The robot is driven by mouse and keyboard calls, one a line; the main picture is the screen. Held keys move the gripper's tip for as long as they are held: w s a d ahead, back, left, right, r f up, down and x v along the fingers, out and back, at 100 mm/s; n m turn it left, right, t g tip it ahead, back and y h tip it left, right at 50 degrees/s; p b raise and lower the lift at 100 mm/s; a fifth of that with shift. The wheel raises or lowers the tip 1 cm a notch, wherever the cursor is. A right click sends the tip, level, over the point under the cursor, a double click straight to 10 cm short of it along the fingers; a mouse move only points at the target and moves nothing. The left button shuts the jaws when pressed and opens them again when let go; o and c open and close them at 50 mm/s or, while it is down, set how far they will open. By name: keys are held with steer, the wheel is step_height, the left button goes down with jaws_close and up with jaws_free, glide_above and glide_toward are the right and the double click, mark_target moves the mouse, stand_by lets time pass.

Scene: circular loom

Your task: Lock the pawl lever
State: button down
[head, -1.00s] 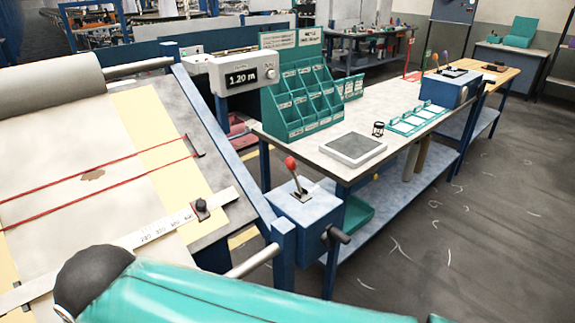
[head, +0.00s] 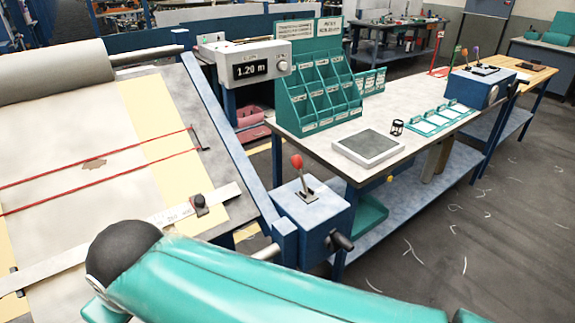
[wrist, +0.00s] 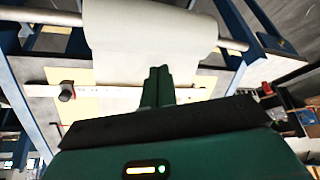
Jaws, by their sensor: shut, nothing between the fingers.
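A lever with a red knob (head: 297,161) stands on a blue box (head: 312,214) at the right corner of the sloping cloth table; it is likely the pawl lever, though no label shows. It leans slightly to the left. My gripper (wrist: 157,72) shows in the wrist view with its fingers together and empty, in front of a cloth roll (wrist: 150,45). It is not seen in the head view, where only my teal arm shows.
A white ruler bar (head: 150,227) with a dark clamp knob (head: 199,202) crosses the cloth. A display (head: 250,70) reads 1.20 m. A workbench (head: 405,150) at right holds a teal rack (head: 300,100) and a grey tray (head: 368,145). A black handle (head: 341,241) juts from the blue box.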

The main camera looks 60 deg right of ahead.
steer(key=w+d+f+n+g+h, duration=0.1)
steer(key=d+h, duration=0.4)
steer(key=d, duration=1)
steer(key=w+d+f+n+g+h, duration=0.1)
steer(key=d+f+h, duration=0.3)
steer(key=d, duration=1.1)
steer(key=w+d+f+n+g+h, duration=0.1)
steer(key=d+h, duration=0.5)
steer(key=d, duration=0.9)
steer(key=f+n+g, duration=0.1)
steer(key=n+g, duration=0.1)
steer(key=shift+w+f+g, duration=0.15)
steer(key=shift+w+g, duration=0.15)
steer(key=shift+w, duration=0.1)
steer(key=shift+d, duration=0.1)
